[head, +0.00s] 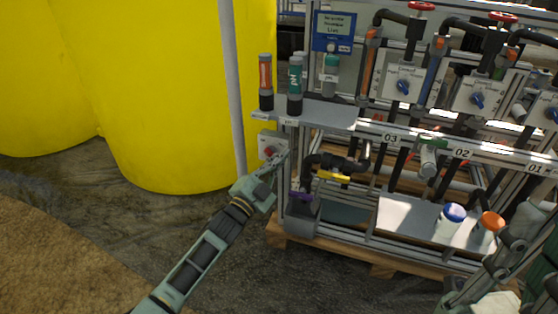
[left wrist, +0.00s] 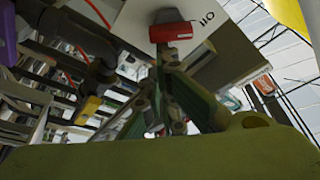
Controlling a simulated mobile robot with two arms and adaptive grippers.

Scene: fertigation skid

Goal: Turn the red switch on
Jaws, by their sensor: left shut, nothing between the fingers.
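The red switch (head: 268,151) sits on a small pale plate at the left end of the skid frame. In the left wrist view the red switch (left wrist: 172,31) shows as a red block on a white plate with dark marks beside it. My left gripper (head: 281,158) is shut and empty, with its fingertips close to the switch at its right and slightly below. In the left wrist view the closed fingers (left wrist: 165,58) point at the switch's lower edge. I cannot tell whether they touch it. My right gripper cannot be made out.
Yellow tanks (head: 170,90) stand at the left behind a grey upright pole (head: 232,80). Probe bottles (head: 295,88) stand on the shelf above the switch. A yellow-handled valve (head: 333,176) and a purple-handled one (head: 299,197) are close to the gripper's right.

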